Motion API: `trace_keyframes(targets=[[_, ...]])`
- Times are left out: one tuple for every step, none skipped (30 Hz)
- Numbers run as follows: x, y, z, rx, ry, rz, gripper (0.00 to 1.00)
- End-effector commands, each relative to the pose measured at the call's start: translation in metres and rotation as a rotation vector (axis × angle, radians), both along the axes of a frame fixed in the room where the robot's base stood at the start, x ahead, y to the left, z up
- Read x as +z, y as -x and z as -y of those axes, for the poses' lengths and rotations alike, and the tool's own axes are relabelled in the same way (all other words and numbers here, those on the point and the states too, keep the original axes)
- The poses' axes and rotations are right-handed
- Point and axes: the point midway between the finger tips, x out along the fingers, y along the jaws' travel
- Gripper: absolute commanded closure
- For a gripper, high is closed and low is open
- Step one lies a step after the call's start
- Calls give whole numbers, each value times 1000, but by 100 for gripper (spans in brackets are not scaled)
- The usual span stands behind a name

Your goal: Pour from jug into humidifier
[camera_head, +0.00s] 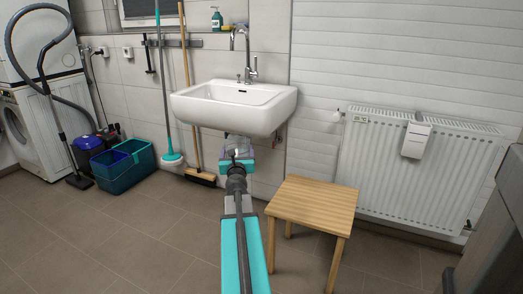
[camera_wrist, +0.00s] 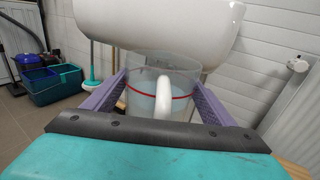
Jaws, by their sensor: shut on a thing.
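A clear jug with a red line around it and a white handle (camera_wrist: 162,98) is between the two purple fingers of my gripper (camera_wrist: 160,84) in the wrist view. The fingers are shut on it, and it looks upright. I cannot tell how much liquid it holds. In the head view my gripper (camera_head: 238,152) is just below the front of the sink, and the jug is mostly hidden there. The humidifier (camera_head: 416,139), a small white box, hangs on the front of the radiator at the right, well apart from my gripper.
The white sink (camera_head: 234,107) is right above and behind the jug. A wooden stool (camera_head: 313,205) stands between my arm and the radiator (camera_head: 400,180). A broom (camera_head: 200,177), a mop and teal buckets (camera_head: 125,168) stand at the left. Floor is free around the stool.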

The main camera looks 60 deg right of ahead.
Motion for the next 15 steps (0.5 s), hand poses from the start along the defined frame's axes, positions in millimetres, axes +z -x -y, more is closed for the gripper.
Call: trace_keyframes(targets=[[0,-14,-13,43,1,-1,70],[-1,-22,-20,70,1,-2,70],[-2,-33,-29,103,0,-3,70],[-2,-40,-36,128,-1,-3,70],[-3,-48,-44,154,-1,-3,70],[-4,-58,-54,188,-2,-4,70],[-4,-65,-61,213,-2,-5,70],[-5,-72,-69,238,-2,-5,70],[-6,-81,-80,272,-2,-6,70],[-6,-88,-88,297,-3,-6,70],[-7,-95,-96,323,-3,-7,70],[-8,-103,-107,356,-3,-7,70],[-9,-109,-116,382,-3,-8,70],[-9,-116,-124,408,-4,-8,70],[-10,-123,-136,441,-4,-8,70]])
